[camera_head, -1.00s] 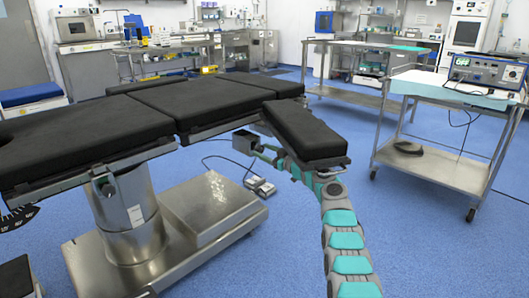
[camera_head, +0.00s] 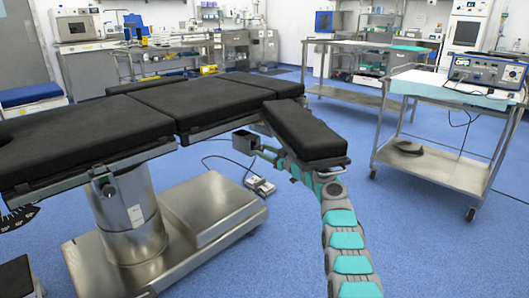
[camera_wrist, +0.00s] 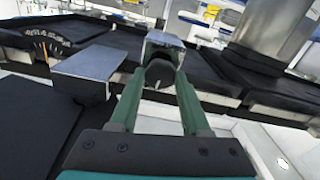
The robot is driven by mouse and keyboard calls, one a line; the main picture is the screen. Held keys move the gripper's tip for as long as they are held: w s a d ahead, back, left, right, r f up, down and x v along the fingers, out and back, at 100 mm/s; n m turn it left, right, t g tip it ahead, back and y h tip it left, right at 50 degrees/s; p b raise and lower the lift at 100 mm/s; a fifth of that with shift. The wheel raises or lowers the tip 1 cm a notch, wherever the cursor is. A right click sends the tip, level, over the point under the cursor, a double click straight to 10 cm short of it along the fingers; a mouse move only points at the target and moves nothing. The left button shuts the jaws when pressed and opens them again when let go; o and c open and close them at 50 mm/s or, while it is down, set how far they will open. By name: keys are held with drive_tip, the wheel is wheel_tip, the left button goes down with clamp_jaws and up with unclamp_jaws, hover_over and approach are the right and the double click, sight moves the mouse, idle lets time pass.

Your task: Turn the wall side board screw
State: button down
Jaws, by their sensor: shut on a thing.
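The small black padded side board (camera_head: 304,130) juts out from the right end of the operating table. A grey metal block (camera_wrist: 165,42) with a dark rounded screw knob (camera_wrist: 159,72) shows in the wrist view. My gripper (camera_wrist: 160,84) has its two green fingers on either side of this knob and is shut on it. In the head view the block (camera_head: 246,141) shows beside the board, low at the table's edge, with my gripper (camera_head: 262,153) reaching to it from the right. The board hides part of my wrist. The screw's thread is hidden.
The operating table's long black pads (camera_head: 90,128) stretch left over a steel column and base (camera_head: 215,215). A foot pedal (camera_head: 260,186) with a cable lies on the floor below. A steel trolley (camera_head: 430,170) stands to the right, with blue floor free between it and the table.

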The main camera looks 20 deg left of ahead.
drive_tip(key=m, duration=0.3)
drive_tip(key=m+p, duration=0.1)
drive_tip(key=m, duration=0.3)
drive_tip(key=shift+m, duration=0.3)
drive_tip(key=m, duration=0.3)
drive_tip(key=shift+f+m, duration=0.1)
drive_tip(key=shift+m, duration=0.2)
drive_tip(key=m, duration=0.4)
drive_tip(key=shift+m, duration=0.3)
drive_tip(key=m+p, duration=0.1)
drive_tip(key=m, duration=0.3)
drive_tip(key=shift+m, duration=0.3)
drive_tip(key=m+p, duration=0.1)
drive_tip(key=m, duration=0.2)
drive_tip(key=shift+m, duration=0.3)
drive_tip(key=m+p, duration=0.1)
drive_tip(key=m, duration=0.3)
drive_tip(key=shift+p, duration=0.4)
drive_tip(key=shift+m+p, duration=0.3)
drive_tip(key=shift+m, duration=1.4)
